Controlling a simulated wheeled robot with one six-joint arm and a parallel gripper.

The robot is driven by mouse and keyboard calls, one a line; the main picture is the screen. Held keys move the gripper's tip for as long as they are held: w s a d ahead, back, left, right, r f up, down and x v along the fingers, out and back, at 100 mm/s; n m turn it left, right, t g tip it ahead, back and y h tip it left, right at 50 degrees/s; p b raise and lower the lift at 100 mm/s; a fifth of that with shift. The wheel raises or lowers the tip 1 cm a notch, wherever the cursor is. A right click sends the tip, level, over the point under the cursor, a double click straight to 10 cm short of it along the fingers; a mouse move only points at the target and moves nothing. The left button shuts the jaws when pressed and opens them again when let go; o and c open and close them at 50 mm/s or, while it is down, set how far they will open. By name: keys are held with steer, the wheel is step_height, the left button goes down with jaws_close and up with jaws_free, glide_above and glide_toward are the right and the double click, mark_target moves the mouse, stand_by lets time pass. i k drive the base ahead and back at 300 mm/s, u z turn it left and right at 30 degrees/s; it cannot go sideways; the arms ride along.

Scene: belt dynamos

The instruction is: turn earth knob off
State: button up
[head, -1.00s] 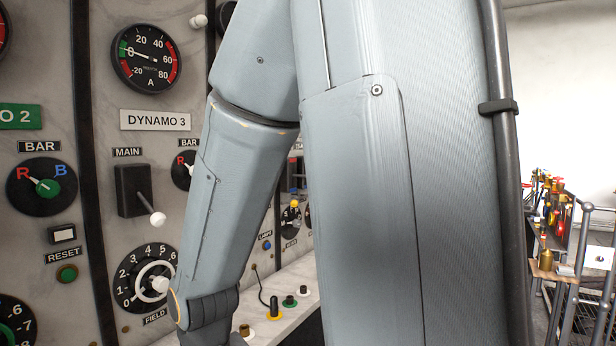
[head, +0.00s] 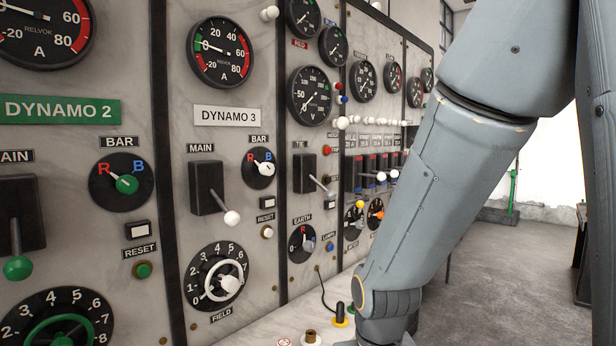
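The earth knob (head: 302,243) is a small black round dial under the EARTH label, on the panel section right of DYNAMO 3. It carries a red R mark at its top and a 0 at its left. Its pointer is too small to read surely. My arm comes down from the upper right to the right of the knob, apart from it in the picture. My gripper is out of view below the bottom edge, so its fingers do not show.
A white ledge (head: 258,330) runs below the panel and bears a yellow-based black plug (head: 340,315) with a cord. Lever switches stick out of the panel, such as the DYNAMO 3 main switch (head: 207,188). Grey floor (head: 497,285) lies open to the right.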

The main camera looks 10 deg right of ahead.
mark_target(309, 246)
steer(key=z, duration=0.35)
steer(key=k, duration=0.5)
steer(key=z, duration=1.1)
steer(key=i, duration=1.25)
steer(key=u, duration=1.2)
steer(key=i, duration=0.3)
steer(key=u, duration=0.3)
